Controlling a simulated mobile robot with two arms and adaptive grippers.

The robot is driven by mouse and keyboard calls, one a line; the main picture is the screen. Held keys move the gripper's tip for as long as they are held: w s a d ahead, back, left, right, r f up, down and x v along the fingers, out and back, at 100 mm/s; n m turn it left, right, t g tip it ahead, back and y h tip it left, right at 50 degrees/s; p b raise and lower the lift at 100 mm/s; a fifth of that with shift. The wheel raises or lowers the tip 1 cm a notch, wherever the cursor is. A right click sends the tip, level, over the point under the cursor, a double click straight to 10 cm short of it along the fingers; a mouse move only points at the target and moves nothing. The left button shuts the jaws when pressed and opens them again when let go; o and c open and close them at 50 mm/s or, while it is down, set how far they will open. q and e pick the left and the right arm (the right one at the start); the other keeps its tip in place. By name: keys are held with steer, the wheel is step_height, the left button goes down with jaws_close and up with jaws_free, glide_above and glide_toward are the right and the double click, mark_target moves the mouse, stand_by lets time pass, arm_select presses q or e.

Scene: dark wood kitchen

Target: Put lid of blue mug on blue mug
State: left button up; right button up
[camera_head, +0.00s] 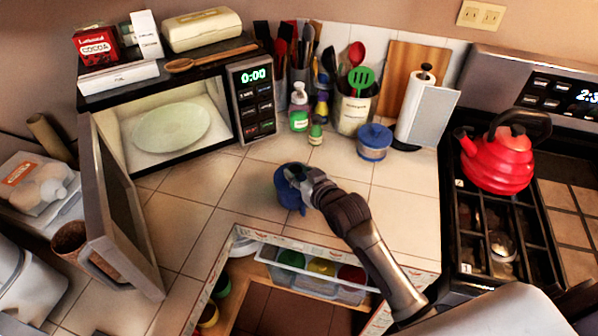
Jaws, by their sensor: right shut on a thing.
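My left gripper is not in view.
The microwave door (120,205) stands open at left. A red kettle (497,160) is on the stove.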

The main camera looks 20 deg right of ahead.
steer(key=shift+f, duration=0.1)
steer(key=o, duration=1.2)
steer(key=shift+c, duration=0.2)
steer(key=shift+r, duration=0.2)
steer(key=b+v, duration=0.1)
steer(key=v, duration=1.1)
steer(key=shift+b, duration=0.35)
steer(key=shift+f, duration=0.1)
